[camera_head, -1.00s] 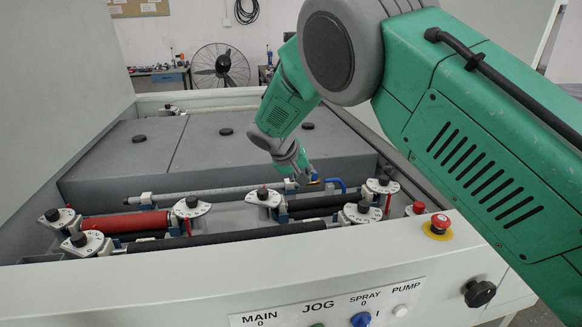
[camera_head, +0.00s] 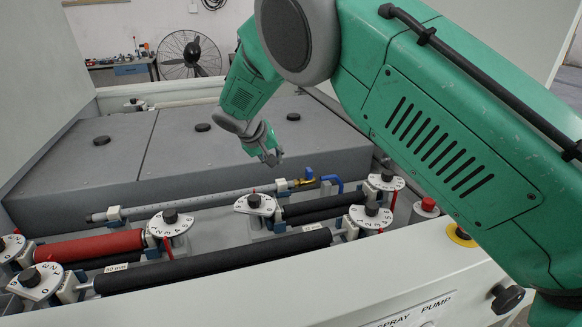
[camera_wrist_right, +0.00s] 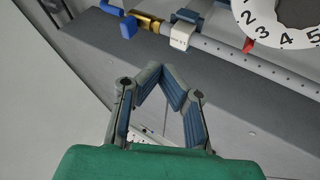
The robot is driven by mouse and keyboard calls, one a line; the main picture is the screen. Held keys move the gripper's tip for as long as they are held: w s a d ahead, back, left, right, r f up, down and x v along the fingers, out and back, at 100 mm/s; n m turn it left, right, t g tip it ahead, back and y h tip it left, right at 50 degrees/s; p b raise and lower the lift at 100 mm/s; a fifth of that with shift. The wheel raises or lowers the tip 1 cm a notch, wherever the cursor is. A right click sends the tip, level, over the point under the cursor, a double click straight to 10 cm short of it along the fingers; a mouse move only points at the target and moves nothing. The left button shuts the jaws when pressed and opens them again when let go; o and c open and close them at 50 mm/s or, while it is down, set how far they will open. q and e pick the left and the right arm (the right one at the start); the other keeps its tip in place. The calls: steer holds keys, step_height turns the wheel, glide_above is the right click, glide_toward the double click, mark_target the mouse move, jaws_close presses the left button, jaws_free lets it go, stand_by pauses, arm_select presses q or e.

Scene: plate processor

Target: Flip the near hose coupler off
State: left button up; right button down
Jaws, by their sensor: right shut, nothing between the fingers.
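The near hose coupler (camera_head: 303,182) is a small brass fitting with blue parts at the right end of a grey pipe in the head view. In the right wrist view its brass body (camera_wrist_right: 147,22) lies at the top, with a blue lever-like piece (camera_wrist_right: 119,20) on its left. The lever's exact position is hard to tell. My right gripper (camera_head: 270,157) is shut and empty, above and left of the coupler, apart from it. Its closed fingers (camera_wrist_right: 163,72) show in the right wrist view below the coupler. My left gripper is not in view.
The perforated pipe (camera_head: 200,202) runs left from the coupler. Grey covers (camera_head: 215,150) stand behind. A blue curved hose (camera_head: 335,181) is right of the coupler.

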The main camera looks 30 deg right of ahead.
mark_target(300, 181)
steer(key=p+x, duration=0.1)
steer(key=x, duration=0.9)
steer(key=d, duration=0.1)
steer(key=s+d+p, duration=0.1)
steer(key=d, duration=0.1)
steer(key=shift+d+r, duration=0.15)
steer(key=shift+d, duration=0.05)
steer(key=shift+s+d+p, duration=0.1)
steer(key=shift+d+p, duration=0.1)
steer(key=shift+p, duration=0.1)
steer(key=shift+a, duration=0.15)
